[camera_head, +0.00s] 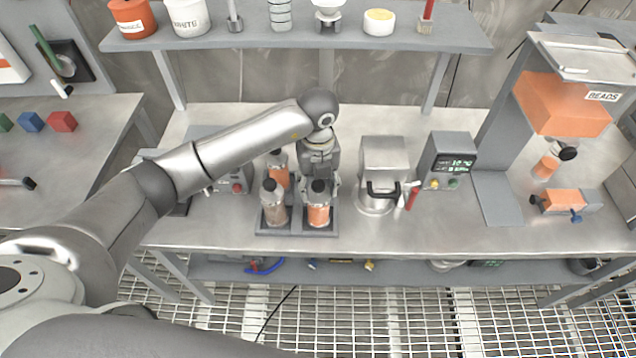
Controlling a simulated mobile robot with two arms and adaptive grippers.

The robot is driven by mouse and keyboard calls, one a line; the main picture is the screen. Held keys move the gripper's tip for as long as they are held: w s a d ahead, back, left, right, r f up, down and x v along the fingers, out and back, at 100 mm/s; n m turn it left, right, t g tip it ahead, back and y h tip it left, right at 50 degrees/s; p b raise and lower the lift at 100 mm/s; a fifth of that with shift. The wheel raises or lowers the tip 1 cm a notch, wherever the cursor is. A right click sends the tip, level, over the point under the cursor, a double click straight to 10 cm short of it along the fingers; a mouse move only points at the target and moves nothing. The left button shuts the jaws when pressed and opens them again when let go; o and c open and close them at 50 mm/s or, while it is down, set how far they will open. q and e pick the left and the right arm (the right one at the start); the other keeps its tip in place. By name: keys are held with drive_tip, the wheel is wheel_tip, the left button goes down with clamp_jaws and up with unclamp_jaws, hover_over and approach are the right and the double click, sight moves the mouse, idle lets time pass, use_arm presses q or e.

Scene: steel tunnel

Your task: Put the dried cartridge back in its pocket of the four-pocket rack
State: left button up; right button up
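The four-pocket rack (298,231) is a grey tray on the bench, left of centre. A cartridge with orange contents and a dark cap (318,212) stands in its front right pocket. A cartridge with brownish-grey contents (275,213) stands in the front left pocket, and another orange cartridge (280,178) in the back left one. My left gripper (322,180) points down over the back right pocket, behind the front right cartridge. Its fingertips and that pocket are largely hidden, so I cannot tell whether it holds a cartridge. My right gripper is not in view.
Right of the rack stand a steel machine with a black handle (382,160) and a grey control box with a display (449,158). A large dispenser labelled BEADS (562,105) is farther right. A shelf (300,40) with containers runs above the bench. The front bench strip is clear.

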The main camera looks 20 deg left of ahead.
use_arm(q)
drive_tip(key=shift+r, duration=0.35)
wheel_tip(320, 180, up, 12)
drive_tip(key=b, duration=0.3)
drive_tip(key=shift+f, duration=0.2)
drive_tip(key=shift+f, duration=0.1)
